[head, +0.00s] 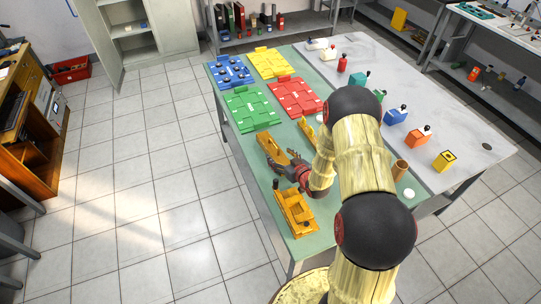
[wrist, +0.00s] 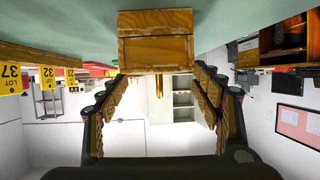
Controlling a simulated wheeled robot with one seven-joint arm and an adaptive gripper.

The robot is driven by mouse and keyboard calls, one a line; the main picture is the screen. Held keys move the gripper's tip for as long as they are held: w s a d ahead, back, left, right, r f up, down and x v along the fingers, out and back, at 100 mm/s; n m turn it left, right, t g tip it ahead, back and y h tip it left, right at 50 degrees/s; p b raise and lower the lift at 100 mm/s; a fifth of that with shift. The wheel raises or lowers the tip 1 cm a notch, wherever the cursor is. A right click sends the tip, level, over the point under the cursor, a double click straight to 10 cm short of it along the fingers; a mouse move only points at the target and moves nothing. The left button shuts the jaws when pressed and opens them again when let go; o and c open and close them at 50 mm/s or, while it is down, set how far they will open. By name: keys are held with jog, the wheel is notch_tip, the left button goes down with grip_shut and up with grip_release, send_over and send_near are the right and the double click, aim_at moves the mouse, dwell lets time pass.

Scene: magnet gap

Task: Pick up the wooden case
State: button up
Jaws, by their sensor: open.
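The wooden case (wrist: 155,48) is a brown, box-shaped block with a seam across its face. It shows at the top middle of the wrist view, against the pale green table surface, and that view looks upside down. My gripper (wrist: 160,74) is open, with one finger toward each side of the case. I cannot tell whether either finger touches it. In the head view my gripper (head: 284,165) is low over the green table, just in front of a yellow-brown wooden piece (head: 270,147) that looks like the case. My arm hides part of the table there.
Blue (head: 231,71), yellow, green and red trays fill the far left. Numbered yellow tags (wrist: 47,77) show at left in the wrist view.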

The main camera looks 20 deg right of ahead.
aim_at(276, 152)
jog(key=b+x, duration=0.1)
jog(key=x, duration=0.5)
jog(key=shift+w+f, duration=0.2)
jog(key=shift+w, duration=0.1)
jog(key=shift+c, duration=0.8)
jog(key=c, duration=1.4)
jog(key=shift+r, duration=0.1)
